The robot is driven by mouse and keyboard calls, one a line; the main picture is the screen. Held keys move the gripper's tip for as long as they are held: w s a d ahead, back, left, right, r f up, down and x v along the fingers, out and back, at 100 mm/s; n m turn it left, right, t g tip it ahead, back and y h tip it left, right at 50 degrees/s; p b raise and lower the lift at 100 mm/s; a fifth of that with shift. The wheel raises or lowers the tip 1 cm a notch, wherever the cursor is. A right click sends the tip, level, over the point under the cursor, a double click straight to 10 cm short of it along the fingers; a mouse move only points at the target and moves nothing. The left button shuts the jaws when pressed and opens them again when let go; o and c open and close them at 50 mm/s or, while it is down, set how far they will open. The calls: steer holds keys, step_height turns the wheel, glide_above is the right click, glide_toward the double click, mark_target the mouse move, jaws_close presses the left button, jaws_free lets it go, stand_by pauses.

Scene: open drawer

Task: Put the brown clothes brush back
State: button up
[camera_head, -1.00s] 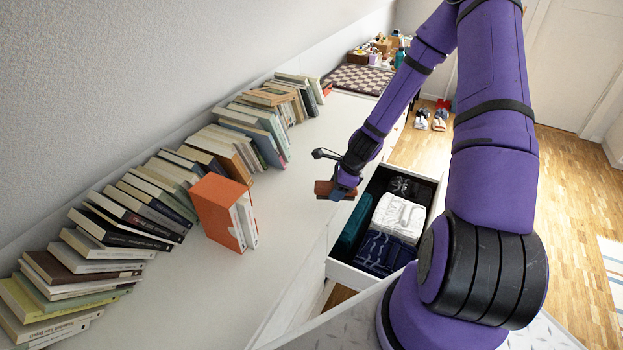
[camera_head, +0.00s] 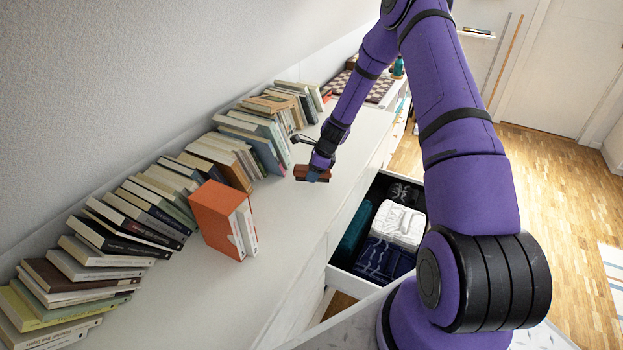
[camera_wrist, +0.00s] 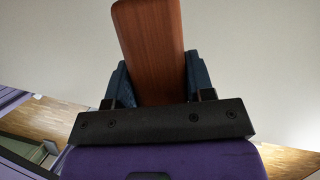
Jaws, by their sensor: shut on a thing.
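The brown clothes brush (camera_head: 311,171) is a small reddish-brown wooden block in the head view. In the wrist view the brush (camera_wrist: 150,45) lies lengthwise between the two fingers. My gripper (camera_head: 316,175) is shut on it and holds it over the white dresser top, to the left of the open drawer. In the wrist view the fingers of my gripper (camera_wrist: 155,85) press on both its sides. The open drawer (camera_head: 340,277) holds folded clothes: teal, white and dark blue. Whether the brush touches the dresser top cannot be told.
A long row of leaning books (camera_head: 110,235) runs along the wall. An orange-covered box of books (camera_head: 222,216) stands in front of the row. A checkered board (camera_head: 378,88) lies at the far end.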

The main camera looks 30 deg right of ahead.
steer(key=shift+w, duration=0.3)
steer(key=shift+w+f, duration=0.15)
steer(key=shift+f, duration=1.6)
steer(key=shift+f, duration=0.15)
steer(key=o, duration=0.8)
steer(key=shift+o, duration=0.2)
